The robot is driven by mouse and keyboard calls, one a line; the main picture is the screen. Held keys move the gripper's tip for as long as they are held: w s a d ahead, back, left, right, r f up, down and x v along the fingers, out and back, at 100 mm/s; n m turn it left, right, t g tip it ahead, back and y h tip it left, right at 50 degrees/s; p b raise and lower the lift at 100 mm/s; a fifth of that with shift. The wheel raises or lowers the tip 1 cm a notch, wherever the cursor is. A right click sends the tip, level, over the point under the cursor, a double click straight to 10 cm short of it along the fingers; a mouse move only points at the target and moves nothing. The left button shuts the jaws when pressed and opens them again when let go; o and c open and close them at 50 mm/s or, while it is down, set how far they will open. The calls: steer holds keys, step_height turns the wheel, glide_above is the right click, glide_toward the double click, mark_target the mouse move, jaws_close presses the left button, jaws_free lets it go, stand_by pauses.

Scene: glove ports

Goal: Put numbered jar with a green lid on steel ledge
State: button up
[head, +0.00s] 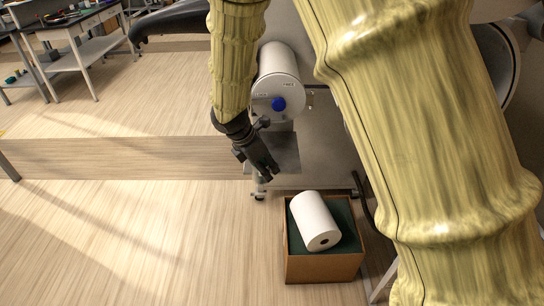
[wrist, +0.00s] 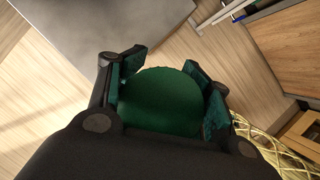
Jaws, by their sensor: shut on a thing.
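My gripper (head: 264,172) is a dark hand at the end of a sleeved arm. In the wrist view its two green-padded fingers (wrist: 168,85) are closed around the sides of a round green lid (wrist: 160,102). The jar's body and any number on it are hidden below the lid. I cannot make out the jar in the head view. The steel ledge (head: 287,152) is a flat grey plate just right of my gripper. A grey surface at the top of the wrist view (wrist: 110,22) appears to be this ledge, beyond the fingers.
A cardboard box (head: 323,268) holding a white roll (head: 315,221) sits on the floor below. A workbench (head: 75,30) is at the far left. The wooden floor on the left is clear.

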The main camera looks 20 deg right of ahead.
mark_target(257, 172)
steer(key=n, duration=0.1)
steer(key=n+t, duration=0.1)
steer(key=shift+s+a+f+n+b, duration=0.2)
steer(key=shift+a+n+b, duration=0.1)
steer(key=shift+a+n, duration=0.1)
steer(key=n, duration=0.1)
steer(key=a+n+t+y, duration=0.1)
steer(key=n, duration=0.1)
steer(key=s+n+b, duration=0.1)
steer(key=shift+a+n+t+y, duration=0.3)
steer(key=shift+a+y, duration=0.05)
steer(key=shift+y, duration=0.05)
steer(key=shift+a+n, duration=0.1)
steer(key=shift+n, duration=0.2)
steer(key=shift+w+r, duration=0.1)
steer(key=shift+w, duration=0.1)
steer(key=w+d+p, duration=0.1)
steer(key=w+d, duration=0.2)
steer(key=w, duration=0.1)
steer(key=w+d+p, duration=0.2)
steer(key=w+d, duration=0.1)
steer(key=w, duration=0.2)
steer(key=w+d+p, duration=0.2)
steer(key=w+d, duration=0.1)
steer(key=w, duration=0.2)
steer(key=shift+w+d, duration=0.15)
steer(key=shift+w, duration=0.1)
steer(key=shift+w+d, duration=0.1)
steer(key=shift+f+p, duration=0.3)
steer(key=shift+f, duration=0.05)
